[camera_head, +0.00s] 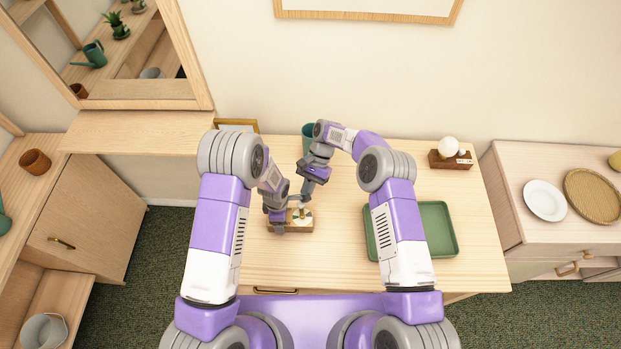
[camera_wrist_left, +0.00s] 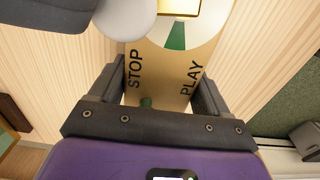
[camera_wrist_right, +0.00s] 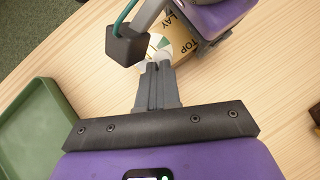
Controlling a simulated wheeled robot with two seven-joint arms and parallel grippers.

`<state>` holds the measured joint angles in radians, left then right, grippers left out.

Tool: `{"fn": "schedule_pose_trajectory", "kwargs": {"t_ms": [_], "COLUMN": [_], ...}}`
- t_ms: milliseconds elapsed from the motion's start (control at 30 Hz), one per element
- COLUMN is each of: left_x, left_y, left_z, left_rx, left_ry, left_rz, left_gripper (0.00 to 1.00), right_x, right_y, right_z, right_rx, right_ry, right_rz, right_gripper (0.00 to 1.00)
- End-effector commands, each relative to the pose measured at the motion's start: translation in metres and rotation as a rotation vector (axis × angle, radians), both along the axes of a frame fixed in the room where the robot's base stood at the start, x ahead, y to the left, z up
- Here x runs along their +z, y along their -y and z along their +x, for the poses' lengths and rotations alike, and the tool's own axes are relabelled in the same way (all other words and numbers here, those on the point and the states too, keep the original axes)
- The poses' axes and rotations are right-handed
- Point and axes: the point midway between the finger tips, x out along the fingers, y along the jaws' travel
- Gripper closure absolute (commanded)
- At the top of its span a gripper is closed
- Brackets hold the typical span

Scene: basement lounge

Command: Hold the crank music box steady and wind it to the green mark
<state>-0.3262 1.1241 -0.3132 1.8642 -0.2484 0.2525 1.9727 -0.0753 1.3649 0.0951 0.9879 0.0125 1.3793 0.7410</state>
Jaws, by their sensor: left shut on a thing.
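The crank music box (camera_head: 300,228) is a small wooden block on the table. Its top bears the words STOP and PLAY, which show in the left wrist view (camera_wrist_left: 165,75). A white dial with a green wedge, the green mark (camera_wrist_left: 177,36), lies on top. My left gripper (camera_head: 279,220) is shut on the box, one finger along each side. My right gripper (camera_wrist_right: 157,68) has its fingers together, pointing at the dial end of the box. A white rounded part, perhaps the crank knob (camera_wrist_left: 125,18), shows beside the dial; whether the right fingers touch it is unclear.
A green tray (camera_head: 447,232) lies right of the box. A wooden block with a white ball (camera_head: 449,148) stands at the back right, and a teal cup (camera_head: 308,131) behind the grippers. Bare table lies in front of the box.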

Motion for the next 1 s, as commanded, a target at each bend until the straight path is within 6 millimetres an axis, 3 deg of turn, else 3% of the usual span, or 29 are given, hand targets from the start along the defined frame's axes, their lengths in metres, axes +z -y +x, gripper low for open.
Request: {"fn": "schedule_pose_trajectory", "kwargs": {"t_ms": [33, 533, 1000], "left_x": [0.002, 0.001, 0.001], "left_y": [0.001, 0.0, 0.0], "left_z": [0.008, 0.004, 0.003], "left_rx": [0.009, 0.003, 0.002], "left_ry": [0.022, 0.011, 0.009], "left_rz": [-0.006, -0.003, -0.002], "left_gripper": [0.68, 0.68, 0.68], "right_x": [0.003, 0.071, 0.088], "right_y": [0.001, 0.029, 0.035], "right_z": [0.001, 0.053, 0.066], "right_rx": [0.005, -0.006, -0.007], "right_ry": [-0.008, 0.014, 0.016], "right_rz": [0.0, 0.002, 0.004], "right_gripper": [1.0, 1.0, 1.0]}}
